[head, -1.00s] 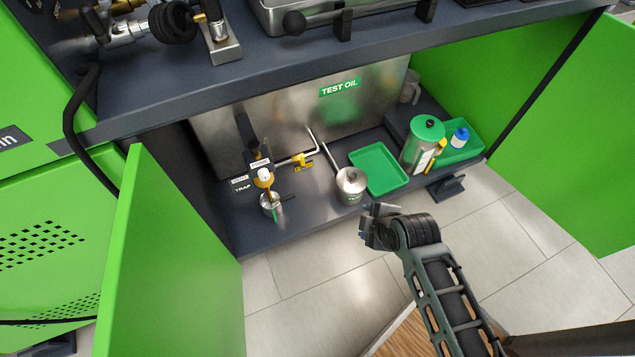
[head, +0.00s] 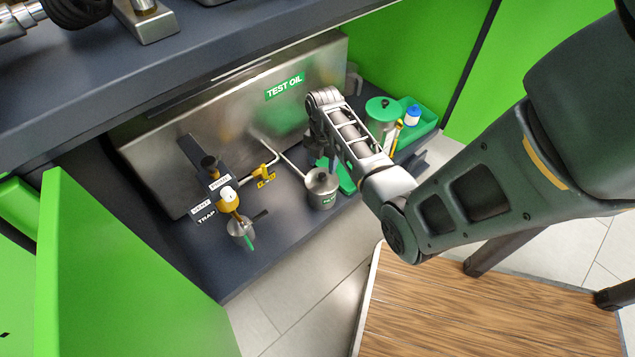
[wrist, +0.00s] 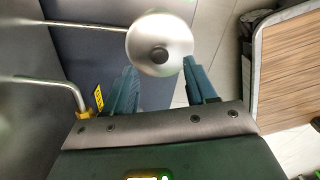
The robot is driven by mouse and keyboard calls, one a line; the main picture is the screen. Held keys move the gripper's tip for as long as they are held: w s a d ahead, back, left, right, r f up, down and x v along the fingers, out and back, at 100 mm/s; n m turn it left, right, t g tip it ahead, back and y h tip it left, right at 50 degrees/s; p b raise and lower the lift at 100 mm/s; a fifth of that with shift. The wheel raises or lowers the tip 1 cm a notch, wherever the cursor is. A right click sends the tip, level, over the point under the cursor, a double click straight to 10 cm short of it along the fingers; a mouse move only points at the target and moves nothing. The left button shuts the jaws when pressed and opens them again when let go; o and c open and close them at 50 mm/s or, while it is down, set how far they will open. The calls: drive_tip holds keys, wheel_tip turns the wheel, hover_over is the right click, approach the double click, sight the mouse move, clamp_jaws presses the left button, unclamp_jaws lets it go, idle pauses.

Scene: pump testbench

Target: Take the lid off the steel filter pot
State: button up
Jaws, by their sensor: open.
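The steel filter pot (head: 322,199) stands on the cabinet floor with its lid (head: 320,181) on. My gripper (wrist: 160,67) is open, with one finger to each side of the lid's lower part in the picture; nothing is between the fingers but the view of the lid. In the head view my arm hides part of the gripper, just above the pot.
Left of the pot are a yellow valve (head: 263,174) with a bent pipe and the trap jar (head: 240,227). The test oil tank (head: 230,130) stands behind. A green-lidded canister (head: 381,112) and green bin (head: 424,124) are right. A wooden tabletop (head: 450,305) lies in front.

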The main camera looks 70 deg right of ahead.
sight(322, 175)
wheel_tip(322, 175, down, 6)
drive_tip(key=b, duration=0.3)
drive_tip(key=shift+a+r, duration=0.1)
drive_tip(key=shift+r, duration=0.05)
drive_tip(key=shift+r, duration=0.1)
drive_tip(key=shift+c, duration=0.2)
clamp_jaws()
